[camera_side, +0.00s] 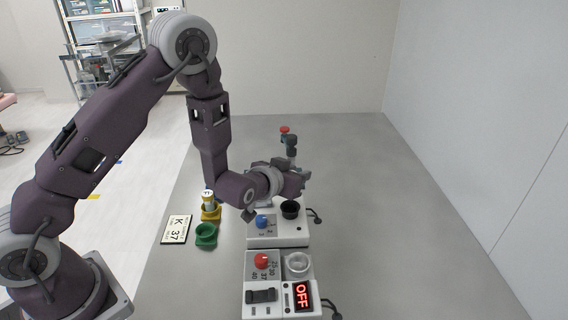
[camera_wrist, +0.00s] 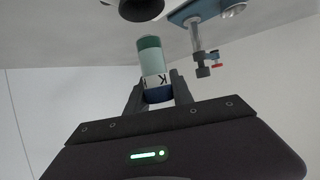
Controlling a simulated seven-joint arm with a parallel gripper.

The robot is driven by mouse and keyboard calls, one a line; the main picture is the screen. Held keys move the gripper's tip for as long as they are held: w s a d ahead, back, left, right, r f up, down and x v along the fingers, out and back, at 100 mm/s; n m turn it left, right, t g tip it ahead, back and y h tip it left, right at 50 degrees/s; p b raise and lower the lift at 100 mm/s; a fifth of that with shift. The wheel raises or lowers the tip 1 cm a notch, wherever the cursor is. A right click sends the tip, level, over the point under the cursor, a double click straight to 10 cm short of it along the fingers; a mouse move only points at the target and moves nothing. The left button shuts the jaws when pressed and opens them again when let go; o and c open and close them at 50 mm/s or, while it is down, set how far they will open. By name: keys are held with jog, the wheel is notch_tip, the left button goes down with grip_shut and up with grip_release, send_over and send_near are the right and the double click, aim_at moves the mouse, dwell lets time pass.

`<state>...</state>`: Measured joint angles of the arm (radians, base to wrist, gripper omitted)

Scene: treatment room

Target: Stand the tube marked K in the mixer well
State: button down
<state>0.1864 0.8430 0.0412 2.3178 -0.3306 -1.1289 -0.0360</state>
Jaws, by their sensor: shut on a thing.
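In the wrist view, the tube marked K (camera_wrist: 153,66), with a green end, a pale label and a dark blue end, is between the two fingers of my gripper (camera_wrist: 158,90), which is shut on it. In the side view my gripper (camera_side: 297,181) is above and behind the mixer; I cannot make out the tube there. The mixer is a white box (camera_side: 290,236) with a blue knob and a black round well (camera_side: 290,209). A dark round opening, probably this well (camera_wrist: 141,9), shows at the top of the wrist view, apart from the tube's green end.
A white unit (camera_side: 255,285) with a red knob, a clear round well and a red OFF display stands in front of the mixer. A yellow holder (camera_side: 211,215) holds a tube (camera_side: 208,200); a green holder (camera_side: 206,236) looks empty. A K 37 card (camera_side: 177,229) lies left. A red-topped stand (camera_side: 291,146) rises behind.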

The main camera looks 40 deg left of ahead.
jog(key=shift+a+f, duration=0.1)
jog(key=shift+f, duration=2.1)
jog(key=shift+f, duration=0.55)
jog(key=c, duration=1.4)
grip_release()
